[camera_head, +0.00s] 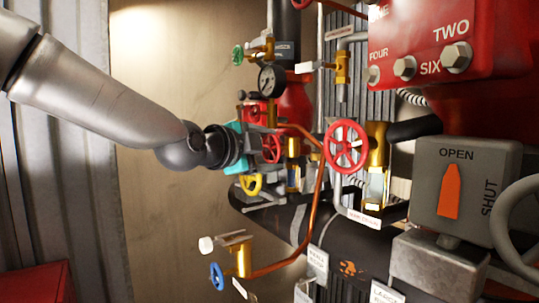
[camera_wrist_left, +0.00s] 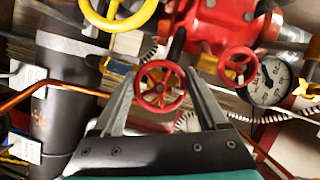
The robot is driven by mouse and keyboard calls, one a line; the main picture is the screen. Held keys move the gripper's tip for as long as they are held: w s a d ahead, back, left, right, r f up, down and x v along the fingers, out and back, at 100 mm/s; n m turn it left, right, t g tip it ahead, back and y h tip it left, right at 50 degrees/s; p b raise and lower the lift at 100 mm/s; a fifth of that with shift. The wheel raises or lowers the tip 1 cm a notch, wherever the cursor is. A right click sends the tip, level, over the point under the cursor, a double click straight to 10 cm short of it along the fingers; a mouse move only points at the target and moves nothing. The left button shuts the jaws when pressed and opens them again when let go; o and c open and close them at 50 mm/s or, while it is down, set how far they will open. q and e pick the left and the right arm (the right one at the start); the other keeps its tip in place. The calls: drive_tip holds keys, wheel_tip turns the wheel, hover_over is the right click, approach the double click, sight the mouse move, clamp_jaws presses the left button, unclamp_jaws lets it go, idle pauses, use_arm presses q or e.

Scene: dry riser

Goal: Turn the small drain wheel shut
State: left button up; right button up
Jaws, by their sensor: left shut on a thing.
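A small red handwheel (camera_wrist_left: 160,87) with spokes sits between the two fingers of my left gripper (camera_wrist_left: 160,78) in the left wrist view. The fingers are shut on its rim from both sides. In the head view my left gripper (camera_head: 258,142) reaches in from the left, and the same red wheel (camera_head: 271,149) shows at its tip, partly hidden by the gripper. I cannot read a drain label on this wheel. My right gripper is not in view.
A larger red wheel (camera_head: 345,146) stands to the right, a blue wheel (camera_head: 217,276) lower left. A copper pipe (camera_head: 320,190) and a grey OPEN/SHUT box (camera_head: 466,182) are nearby.

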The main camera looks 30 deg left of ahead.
use_arm(q)
drive_tip(key=shift+m+t+y+p, duration=0.3)
drive_tip(key=shift+m+p, duration=0.05)
drive_tip(key=shift+m, duration=0.85)
drive_tip(key=shift+f+m+t+b, duration=0.1)
drive_tip(key=shift+m+t+b, duration=0.45)
drive_tip(key=shift+m, duration=0.25)
drive_tip(key=shift+m+t+b, duration=0.35)
drive_tip(key=shift+m+b, duration=0.35)
drive_tip(key=shift+m, duration=0.2)
drive_tip(key=m+t+h+b, duration=0.1)
drive_tip(key=m+b, duration=0.3)
drive_tip(key=b, duration=0.2)
drive_tip(key=m+t+h+b, duration=0.1)
drive_tip(key=m+h+b, duration=0.1)
drive_tip(key=m+b, duration=0.3)
drive_tip(key=shift+b, duration=0.55)
drive_tip(key=shift+m+t+h+b, duration=0.3)
drive_tip(key=shift+m+h+b, duration=0.1)
drive_tip(key=shift+m+b, duration=0.55)
drive_tip(key=shift+r, duration=0.2)
drive_tip(key=o, duration=1.3)
